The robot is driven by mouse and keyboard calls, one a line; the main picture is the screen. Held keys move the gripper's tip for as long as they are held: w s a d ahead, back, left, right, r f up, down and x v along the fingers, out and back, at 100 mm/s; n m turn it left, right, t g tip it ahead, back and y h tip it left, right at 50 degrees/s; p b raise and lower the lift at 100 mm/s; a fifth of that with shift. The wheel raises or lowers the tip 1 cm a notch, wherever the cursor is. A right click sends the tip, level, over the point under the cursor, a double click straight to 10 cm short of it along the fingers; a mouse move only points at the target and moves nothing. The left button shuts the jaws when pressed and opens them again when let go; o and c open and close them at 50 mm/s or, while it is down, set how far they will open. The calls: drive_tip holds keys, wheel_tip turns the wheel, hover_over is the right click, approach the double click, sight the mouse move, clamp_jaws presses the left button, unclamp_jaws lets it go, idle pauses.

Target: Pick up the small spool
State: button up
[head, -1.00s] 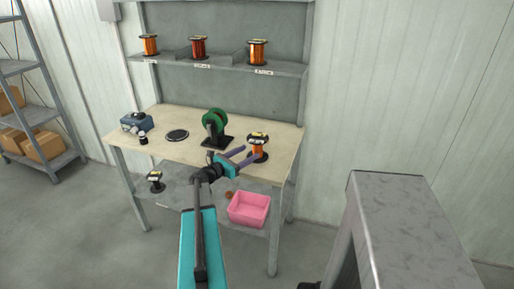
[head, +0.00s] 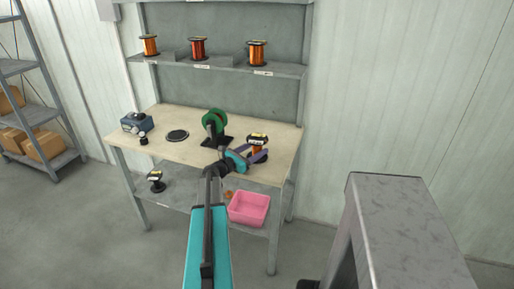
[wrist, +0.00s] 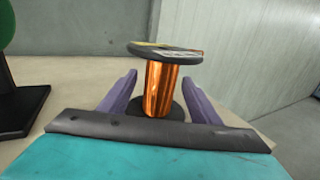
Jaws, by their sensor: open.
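A spool of copper-orange wire with black flanges and a yellow-and-white label (head: 257,140) stands upright at the right of the worktop. In the wrist view the copper spool (wrist: 160,88) stands between the two purple fingers of my gripper (wrist: 159,80). My gripper is open, one finger on each side of the wire core, with gaps visible, below the top flange. In the head view my gripper (head: 262,155) partly covers this spool's lower part. Another black spool with a pale label (head: 155,182) stands on the lower shelf. No label is readable as small.
The worktop (head: 185,153) also holds a green reel on a black stand (head: 213,122), a black disc (head: 177,135) and a blue device (head: 136,122). Three wire spools stand on the upper shelf (head: 205,66). A pink bin (head: 249,209) sits on the lower shelf.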

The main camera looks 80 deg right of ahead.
sight(257, 140)
drive_tip(key=shift+s+d, duration=0.3)
drive_tip(key=shift+d, duration=0.05)
idle(0.3)
drive_tip(key=c, duration=1.3)
drive_tip(key=shift+r, duration=0.2)
drive_tip(key=shift+r+b, duration=0.3)
drive_tip(key=shift+r, duration=1.2)
drive_tip(key=w+a+b, duration=0.1)
drive_tip(key=a, duration=0.4)
drive_tip(key=a+r+b, duration=0.1)
drive_tip(key=a, duration=0.4)
drive_tip(key=w+a+b, duration=0.1)
drive_tip(key=a, duration=0.4)
drive_tip(key=shift+w+a+r, duration=0.3)
drive_tip(key=shift+w+a, duration=0.05)
